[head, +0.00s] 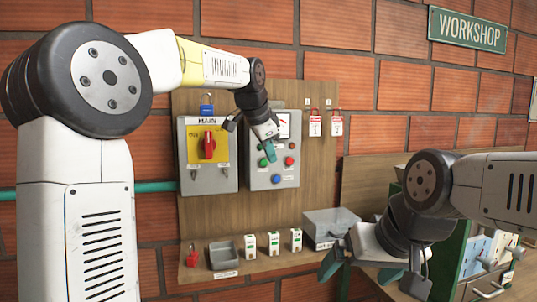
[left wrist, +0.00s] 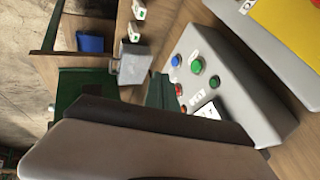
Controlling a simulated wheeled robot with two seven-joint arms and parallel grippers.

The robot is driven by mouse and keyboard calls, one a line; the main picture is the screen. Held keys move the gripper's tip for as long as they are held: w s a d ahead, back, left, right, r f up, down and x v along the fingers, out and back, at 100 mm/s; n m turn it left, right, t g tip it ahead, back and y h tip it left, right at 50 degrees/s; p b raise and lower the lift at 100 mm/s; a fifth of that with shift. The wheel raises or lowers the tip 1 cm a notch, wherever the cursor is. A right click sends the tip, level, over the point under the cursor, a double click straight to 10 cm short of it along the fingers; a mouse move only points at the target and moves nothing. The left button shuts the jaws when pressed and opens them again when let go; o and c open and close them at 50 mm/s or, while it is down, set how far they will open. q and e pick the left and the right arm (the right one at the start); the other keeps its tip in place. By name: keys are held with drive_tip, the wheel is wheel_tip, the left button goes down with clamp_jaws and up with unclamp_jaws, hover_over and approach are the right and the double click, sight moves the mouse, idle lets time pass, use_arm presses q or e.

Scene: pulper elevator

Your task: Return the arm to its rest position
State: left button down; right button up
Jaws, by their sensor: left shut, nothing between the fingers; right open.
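My left arm reaches in from the left, and its gripper (head: 270,146) hangs in front of the grey button box (head: 290,178). Its teal fingers are shut and empty, pointing down near the box's upper buttons. Whether they touch the box I cannot tell. The left wrist view shows the button box (left wrist: 225,75) close by, with green, blue and red buttons, partly hidden by my gripper. My right gripper (head: 372,280) is open and empty at the lower right, its teal and dark fingers spread apart, in front of the bench.
The MAIN switch box (head: 225,180) with a red knob (head: 208,145) stands left of the button box, a blue padlock (head: 207,105) above. Red padlocks with tags (head: 315,125) hang at right.

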use_arm(q)
drive_tip(key=s+a+f+n, duration=0.3)
drive_tip(key=s+f+n, duration=0.1)
drive_tip(key=s, duration=0.6)
drive_tip(key=s+a+f+n, duration=0.4)
drive_tip(key=s+f, duration=0.2)
drive_tip(key=s, duration=0.4)
drive_tip(key=s+a+f+n, duration=0.4)
drive_tip(key=s+f+n, duration=0.1)
drive_tip(key=s, duration=0.5)
drive_tip(key=shift+s+a+f+y, duration=0.2)
drive_tip(key=shift+a+f+y, duration=0.05)
drive_tip(key=shift+f+y, duration=0.1)
drive_tip(key=shift+a, duration=0.4)
